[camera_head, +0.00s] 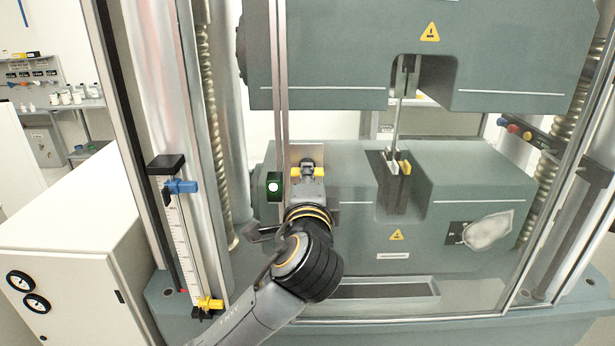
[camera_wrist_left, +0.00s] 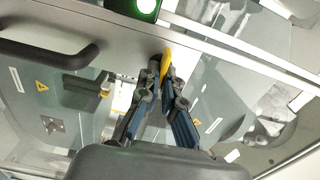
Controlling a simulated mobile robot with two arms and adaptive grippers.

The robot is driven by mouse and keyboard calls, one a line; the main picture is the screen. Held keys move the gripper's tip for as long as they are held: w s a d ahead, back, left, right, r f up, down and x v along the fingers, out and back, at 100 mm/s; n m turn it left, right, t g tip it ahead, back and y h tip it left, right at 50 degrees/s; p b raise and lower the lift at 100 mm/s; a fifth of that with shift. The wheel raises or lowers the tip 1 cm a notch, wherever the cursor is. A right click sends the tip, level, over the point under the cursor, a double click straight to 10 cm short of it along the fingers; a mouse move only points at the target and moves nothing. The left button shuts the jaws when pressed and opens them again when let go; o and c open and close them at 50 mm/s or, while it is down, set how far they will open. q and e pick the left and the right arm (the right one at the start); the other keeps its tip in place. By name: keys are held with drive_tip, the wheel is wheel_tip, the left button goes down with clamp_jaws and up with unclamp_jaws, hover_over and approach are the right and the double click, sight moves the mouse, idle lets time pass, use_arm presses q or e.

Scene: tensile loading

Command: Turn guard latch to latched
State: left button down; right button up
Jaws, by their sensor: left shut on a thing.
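The guard latch (camera_head: 319,171) is a small yellow piece on a pale metal plate on the guard door frame. Its yellow ends show on both sides of my fingertips, lying about level in the head view. My left gripper (camera_head: 307,168) reaches up to it from below and is shut on it. In the left wrist view the yellow latch (camera_wrist_left: 167,62) sits at the fingertips of my left gripper (camera_wrist_left: 163,75), partly hidden by them. A box with a lit green light (camera_head: 273,186) is just left of the latch; the light also shows in the left wrist view (camera_wrist_left: 146,5). My right gripper is not in view.
A dark door handle (camera_wrist_left: 48,55) is close to the gripper. Behind the clear guard, a specimen (camera_head: 397,122) stands between the upper and lower machine blocks. A scale with blue (camera_head: 181,186) and yellow (camera_head: 209,304) stops stands at left, beside a white cabinet (camera_head: 70,240).

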use_arm(q)
drive_tip(key=c, duration=1.5)
unclamp_jaws()
drive_tip(key=s, duration=1.2)
